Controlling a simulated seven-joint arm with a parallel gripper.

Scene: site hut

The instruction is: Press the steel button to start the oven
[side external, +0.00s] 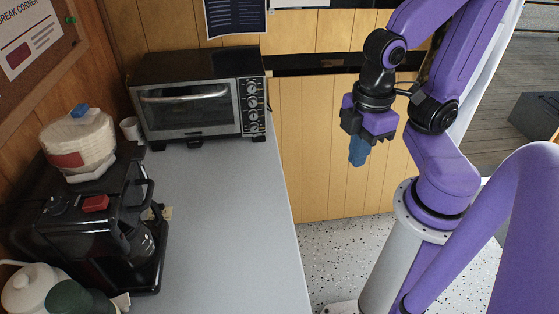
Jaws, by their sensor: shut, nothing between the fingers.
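The oven (188,118) is a black and silver toaster oven at the back of the grey counter. Its glass door with a long handle is shut. A control panel (243,117) with several round dials runs down its right side. The steel button is too small to tell apart from the dials. My gripper (357,158), with blue fingertips, is shut and empty. It points down in the air, to the right of the oven and apart from it, past the counter's right edge.
The counter (225,220) is clear in front of the oven. A black coffee maker (75,235), a white container with a blue knob (80,140), a white mug (131,129) and a white kettle (32,290) stand at left. Wood panelling (305,130) stands behind.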

